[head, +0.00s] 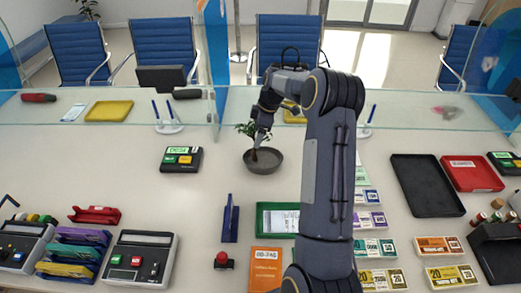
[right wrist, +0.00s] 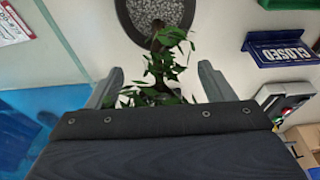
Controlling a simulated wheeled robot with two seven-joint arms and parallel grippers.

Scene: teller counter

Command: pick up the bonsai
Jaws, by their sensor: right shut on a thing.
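The bonsai (head: 246,129) has green leaves and a round, dark grey pot (head: 263,168). It is at the middle of the counter, just in front of the glass screen. My right gripper (head: 261,134) reaches down from above, among the leaves and trunk, and partly hides them. In the right wrist view the bonsai (right wrist: 168,66) rises from a gravel-filled pot (right wrist: 125,22) between the fingers of my right gripper (right wrist: 161,72), which is shut on it. Whether the pot touches the counter is unclear. My left gripper is not in view.
The glass screen (head: 120,116) runs behind the bonsai. A green tray (head: 278,219) and an empty black tray (head: 427,185) lie to the right.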

